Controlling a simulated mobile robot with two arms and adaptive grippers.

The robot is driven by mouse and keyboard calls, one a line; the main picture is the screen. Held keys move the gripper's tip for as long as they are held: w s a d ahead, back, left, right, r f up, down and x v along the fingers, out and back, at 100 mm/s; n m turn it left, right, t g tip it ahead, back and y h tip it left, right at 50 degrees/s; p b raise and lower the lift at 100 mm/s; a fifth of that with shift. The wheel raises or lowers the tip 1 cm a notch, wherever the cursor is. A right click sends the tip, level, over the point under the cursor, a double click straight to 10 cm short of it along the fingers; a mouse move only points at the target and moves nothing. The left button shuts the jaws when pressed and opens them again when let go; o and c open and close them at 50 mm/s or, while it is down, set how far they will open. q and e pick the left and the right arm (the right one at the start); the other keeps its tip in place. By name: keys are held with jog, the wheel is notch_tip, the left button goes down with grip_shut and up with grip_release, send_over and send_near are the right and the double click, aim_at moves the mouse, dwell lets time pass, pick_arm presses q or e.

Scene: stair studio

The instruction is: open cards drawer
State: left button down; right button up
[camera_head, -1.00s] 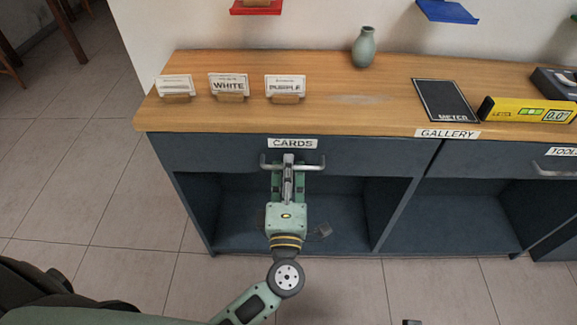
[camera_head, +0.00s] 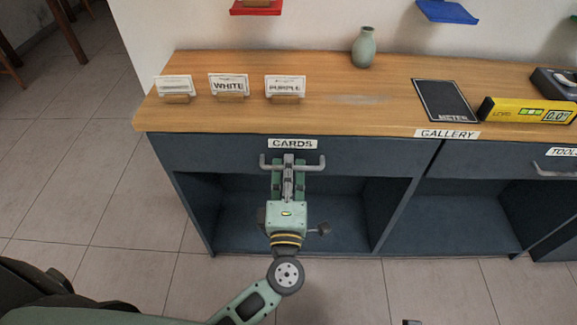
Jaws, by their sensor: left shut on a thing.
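The cards drawer (camera_head: 370,157) is a dark blue front under the wooden top, and it looks closed. Its CARDS label (camera_head: 292,143) sits on the upper edge of the front. Below the label is a grey bar handle (camera_head: 312,162). My left gripper (camera_head: 289,163) is at the middle of the handle, shut on it, with its arm reaching up from below. The fingertips partly cover the middle of the bar. My right gripper does not show.
The wooden counter (camera_head: 330,108) holds white cards in stands (camera_head: 228,84), a green vase (camera_head: 364,47), a dark METER panel (camera_head: 445,100) and a yellow level (camera_head: 527,109). Open shelf space (camera_head: 340,225) lies below the drawer. Tiled floor (camera_head: 90,190) is clear at left.

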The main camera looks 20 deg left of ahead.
pick_arm(q)
jog(key=r+p+v, duration=0.1)
jog(key=r+v, duration=0.2)
jog(key=v, duration=1.5)
jog(key=shift+s+r+p, duration=0.15)
jog(key=shift+s+p, duration=0.25)
jog(key=shift+s, duration=0.1)
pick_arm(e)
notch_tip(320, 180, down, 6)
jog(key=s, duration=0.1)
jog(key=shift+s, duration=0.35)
pick_arm(q)
jog(key=shift+d, duration=0.15)
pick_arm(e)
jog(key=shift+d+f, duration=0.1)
pick_arm(q)
jog(key=c, duration=2.1)
grip_release()
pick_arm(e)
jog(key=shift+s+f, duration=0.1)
